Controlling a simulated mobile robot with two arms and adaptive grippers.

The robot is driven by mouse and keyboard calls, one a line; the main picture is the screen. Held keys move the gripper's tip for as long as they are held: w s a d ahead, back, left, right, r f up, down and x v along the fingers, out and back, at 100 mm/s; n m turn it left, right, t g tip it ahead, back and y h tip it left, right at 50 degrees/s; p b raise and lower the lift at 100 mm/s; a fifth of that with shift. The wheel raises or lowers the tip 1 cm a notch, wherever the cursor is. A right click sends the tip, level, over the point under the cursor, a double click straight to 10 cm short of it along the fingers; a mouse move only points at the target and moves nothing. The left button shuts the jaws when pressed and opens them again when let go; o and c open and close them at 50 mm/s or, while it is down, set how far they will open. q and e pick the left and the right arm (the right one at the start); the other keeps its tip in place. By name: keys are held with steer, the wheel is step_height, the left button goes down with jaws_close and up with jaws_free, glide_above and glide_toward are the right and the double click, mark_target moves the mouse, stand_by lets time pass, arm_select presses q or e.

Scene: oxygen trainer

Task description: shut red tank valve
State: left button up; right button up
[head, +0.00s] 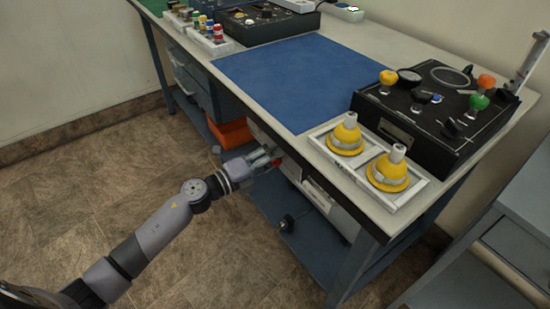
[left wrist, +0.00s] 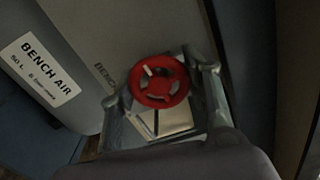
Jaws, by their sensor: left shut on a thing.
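The red tank valve (left wrist: 158,82) is a round handwheel with a white mark on its rim, in the middle of the left wrist view. My left gripper (left wrist: 163,88) has its fingers on either side of the wheel and is shut on it. In the head view my left gripper (head: 265,160) reaches in under the front edge of the bench. A bit of red (head: 276,162) shows at its fingertips; the rest of the valve is hidden there. A grey surface beside the wheel bears a label reading BENCH AIR (left wrist: 38,68). My right gripper is in neither view.
The bench (head: 338,245) stands over the gripper, with a blue mat (head: 295,80) on top. Two yellow domed pieces (head: 346,135) sit in a white tray near the front edge, beside a black control box (head: 440,110). An orange bin (head: 231,133) is under the bench. The floor (head: 100,170) at left is clear.

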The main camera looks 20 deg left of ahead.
arm_select(q)
steer(key=m+b, duration=0.1)
steer(key=m, duration=0.2)
steer(key=m+b, duration=0.1)
steer(key=m, duration=0.2)
steer(key=m+b, duration=0.1)
steer(key=m, duration=0.2)
steer(key=shift+f, duration=0.3)
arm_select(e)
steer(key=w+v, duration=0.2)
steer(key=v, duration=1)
arm_select(q)
steer(key=m+b, duration=0.2)
steer(key=m, duration=0.2)
steer(key=shift+m, duration=0.4)
steer(key=m+b, duration=0.2)
steer(key=m, duration=0.2)
steer(key=shift+m, duration=0.5)
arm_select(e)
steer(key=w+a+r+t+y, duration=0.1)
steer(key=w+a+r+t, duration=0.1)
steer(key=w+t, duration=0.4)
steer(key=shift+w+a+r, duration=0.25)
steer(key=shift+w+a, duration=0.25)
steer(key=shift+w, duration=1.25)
arm_select(q)
steer(key=o, duration=1.2)
steer(key=shift+r, duration=0.2)
steer(key=shift+a, duration=0.1)
